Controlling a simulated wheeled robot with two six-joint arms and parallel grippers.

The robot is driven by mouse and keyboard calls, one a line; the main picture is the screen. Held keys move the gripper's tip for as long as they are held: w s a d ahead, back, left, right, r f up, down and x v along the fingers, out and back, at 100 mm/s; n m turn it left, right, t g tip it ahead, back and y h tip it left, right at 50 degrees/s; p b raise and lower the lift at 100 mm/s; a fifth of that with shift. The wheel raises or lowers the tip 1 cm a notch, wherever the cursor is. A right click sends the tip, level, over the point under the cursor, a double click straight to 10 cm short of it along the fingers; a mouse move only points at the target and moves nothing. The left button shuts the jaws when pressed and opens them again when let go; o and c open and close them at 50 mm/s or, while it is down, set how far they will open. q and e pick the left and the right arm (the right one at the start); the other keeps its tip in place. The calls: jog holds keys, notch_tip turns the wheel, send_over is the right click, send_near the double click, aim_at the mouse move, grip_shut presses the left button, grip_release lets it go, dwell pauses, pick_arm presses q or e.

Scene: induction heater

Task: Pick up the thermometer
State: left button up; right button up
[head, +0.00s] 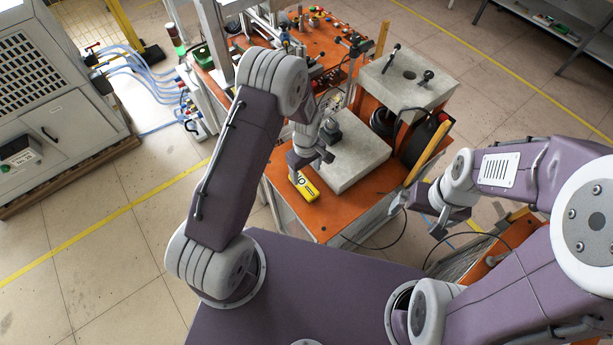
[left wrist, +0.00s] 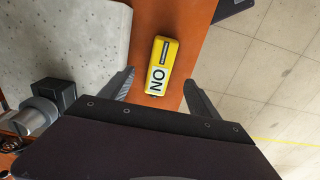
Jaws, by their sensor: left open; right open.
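A yellow boxy device, which I take to be the thermometer (head: 304,186), lies on the orange table top beside a grey block. In the left wrist view the thermometer (left wrist: 160,62) shows black lettering and a dark strip, and lies between and beyond the fingertips. My left gripper (head: 310,159) is open and empty, just above and behind the thermometer in the head view; its open fingers also show in the left wrist view (left wrist: 160,88). My right gripper (head: 446,224) is open and empty, off the table's right side.
The grey block (head: 350,162) stands close beside the thermometer; the table's front edge (head: 330,236) is near. Behind are a raised grey block (head: 405,80) with small black parts and a cluttered orange bench (head: 325,40). A dark cable hangs at the right.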

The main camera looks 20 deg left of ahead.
aim_at(306, 186)
pick_arm(q)
jog(key=shift+s+f+p, duration=0.55)
jog(key=shift+s+f, duration=0.1)
jog(key=shift+f, duration=0.35)
jog(key=shift+w+f, duration=0.3)
jog(key=shift+f, duration=0.2)
jog(key=shift+w+f, duration=0.3)
jog(key=shift+f, duration=0.2)
jog(key=shift+w+f, duration=0.15)
jog(key=shift+w, duration=0.05)
jog(key=f+p, duration=0.1)
jog(key=f, duration=0.1)
jog(key=s+f+p, duration=0.1)
jog(key=f, duration=0.1)
jog(key=shift+f, duration=0.35)
jog(key=shift+w+f, duration=0.1)
jog(key=shift+w, duration=0.15)
jog(key=shift+s, duration=0.1)
grip_shut()
pick_arm(e)
notch_tip(306, 186, up, 4)
jog(key=shift+s+f, duration=0.15)
jog(key=shift+f, duration=0.05)
